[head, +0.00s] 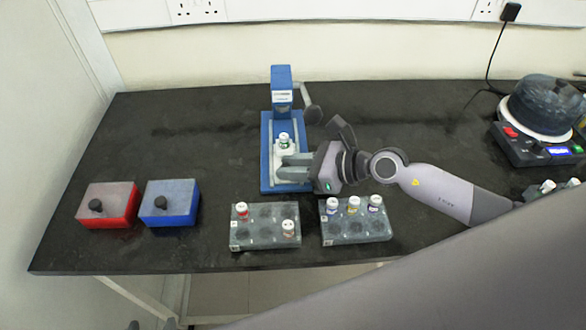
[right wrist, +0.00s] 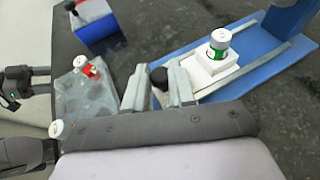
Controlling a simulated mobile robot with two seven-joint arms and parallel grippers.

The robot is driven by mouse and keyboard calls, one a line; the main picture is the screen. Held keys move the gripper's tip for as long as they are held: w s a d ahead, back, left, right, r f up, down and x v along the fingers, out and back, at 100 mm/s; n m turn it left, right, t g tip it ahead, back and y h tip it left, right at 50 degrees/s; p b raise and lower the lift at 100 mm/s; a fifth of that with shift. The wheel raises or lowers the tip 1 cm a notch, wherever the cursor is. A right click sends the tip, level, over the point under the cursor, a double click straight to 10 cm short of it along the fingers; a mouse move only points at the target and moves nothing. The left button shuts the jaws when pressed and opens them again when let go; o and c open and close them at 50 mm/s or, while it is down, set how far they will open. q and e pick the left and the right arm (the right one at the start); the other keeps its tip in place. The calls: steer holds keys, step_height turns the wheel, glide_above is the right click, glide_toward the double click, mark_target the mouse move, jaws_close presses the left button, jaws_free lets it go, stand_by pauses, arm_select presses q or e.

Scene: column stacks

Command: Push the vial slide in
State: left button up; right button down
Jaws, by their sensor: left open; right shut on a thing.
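The vial (head: 284,139), white-capped with a green label, stands upright on the white block of the slide. The vial (right wrist: 218,42) and the white slide block (right wrist: 212,66) show clearly in the right wrist view. The slide lies on the blue base (head: 266,150) of a press with a blue column (head: 281,83) at its far end. My right gripper (head: 285,168) is at the near end of the slide. In the right wrist view its fingers are shut on a black knob (right wrist: 160,77). My left gripper (head: 152,325) barely shows at the bottom edge, open.
A red box (head: 122,208) and a blue box (head: 183,206) stand at the left. Two grey racks (head: 265,240) (head: 355,231) with capped vials stand in front of the press. A round-lidded machine (head: 530,135) is at the right. The table behind the boxes is clear.

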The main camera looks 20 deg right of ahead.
mark_target(289, 140)
steer(key=w+b, duration=0.2)
steer(key=w+d+b, duration=0.1)
steer(key=w, duration=0.2)
steer(key=w+d+b, duration=0.1)
steer(key=w+b, duration=0.1)
steer(key=shift+w+f+b, duration=0.15)
steer(key=shift+f+b, duration=0.1)
steer(key=shift+b, duration=0.05)
steer(key=shift+w+d+r, duration=0.1)
steer(key=shift+w+d, duration=0.05)
steer(key=shift+w, duration=0.05)
steer(key=shift+d+r, duration=0.1)
steer(key=shift+r, duration=0.1)
steer(key=shift+w, duration=0.1)
steer(key=c, duration=1.1)
jaws_free()
steer(key=shift+o, duration=0.7)
steer(key=shift+w+f, duration=0.1)
